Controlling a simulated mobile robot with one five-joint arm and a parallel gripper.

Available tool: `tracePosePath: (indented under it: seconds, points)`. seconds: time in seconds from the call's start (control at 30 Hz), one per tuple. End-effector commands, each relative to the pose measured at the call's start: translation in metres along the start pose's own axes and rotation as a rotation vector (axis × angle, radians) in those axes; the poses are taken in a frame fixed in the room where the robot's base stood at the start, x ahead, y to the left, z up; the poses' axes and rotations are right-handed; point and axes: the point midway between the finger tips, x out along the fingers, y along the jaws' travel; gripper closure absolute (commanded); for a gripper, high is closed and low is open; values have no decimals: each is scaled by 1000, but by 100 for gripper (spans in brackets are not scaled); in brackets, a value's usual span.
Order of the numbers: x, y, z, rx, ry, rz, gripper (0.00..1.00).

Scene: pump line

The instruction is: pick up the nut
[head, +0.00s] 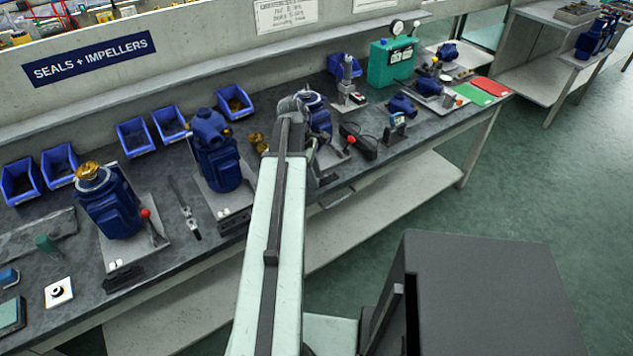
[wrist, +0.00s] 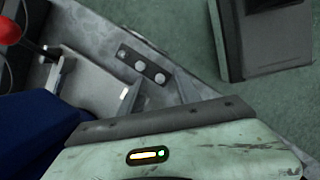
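Nothing is seen held.
Other blue pumps (head: 112,208) (head: 218,158) stand on base plates along the grey bench (head: 75,330). Blue bins (head: 134,137) line its back. A green pump unit (head: 391,62) and green and red mats (head: 473,94) (head: 492,86) are farther right. The green floor (head: 540,185) is open at right.

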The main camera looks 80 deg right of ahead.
Motion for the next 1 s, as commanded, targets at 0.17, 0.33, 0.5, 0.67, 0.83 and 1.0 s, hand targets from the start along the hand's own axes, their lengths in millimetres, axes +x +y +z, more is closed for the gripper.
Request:
tracePosePath:
  seconds: [0.17,0.33,0.5,0.67,0.83,1.0]
  points:
    - [0,0,0,0,0,0,60]
    - [0,0,0,-1,0,0,94]
    - [0,0,-1,-1,0,0,100]
    - [-1,0,-1,-1,0,0,100]
    - [-12,0,2,-2,0,0,100]
    - [-42,0,10,-2,0,1,100]
